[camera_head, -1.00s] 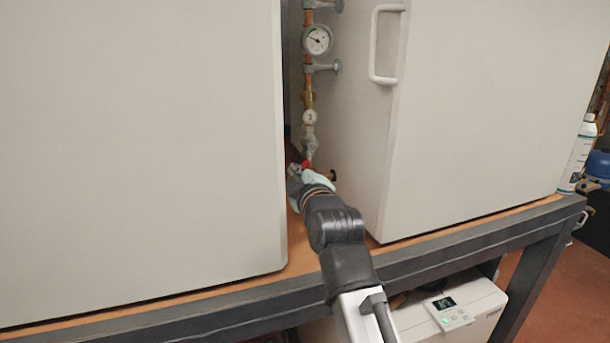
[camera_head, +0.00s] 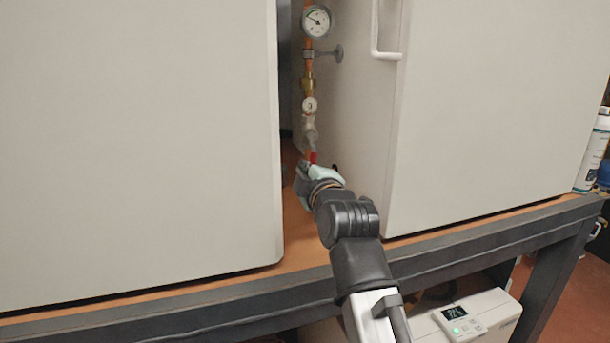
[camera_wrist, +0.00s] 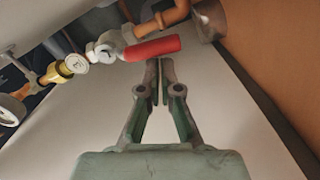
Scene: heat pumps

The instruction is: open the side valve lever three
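The side valve's red lever (camera_head: 313,157) hangs below a grey valve body (camera_head: 310,130) on a copper pipe between two white cabinets. A round tag (camera_head: 310,105), which seems to read 3, sits above it. In the wrist view the red lever handle (camera_wrist: 150,48) lies across the picture just beyond my fingertips, with the tag (camera_wrist: 77,64) to its left. My gripper (camera_wrist: 159,62) has its fingertips almost together, with only a thin gap and nothing between them. In the head view my gripper (camera_head: 310,170) is just below the lever; whether it touches is unclear.
The left cabinet (camera_head: 140,140) and right cabinet (camera_head: 490,110) leave a narrow gap around my arm. A pressure gauge (camera_head: 316,20) is higher on the pipe. A handle (camera_head: 385,54) projects from the right cabinet. The bench edge (camera_head: 450,241) runs beneath my arm.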

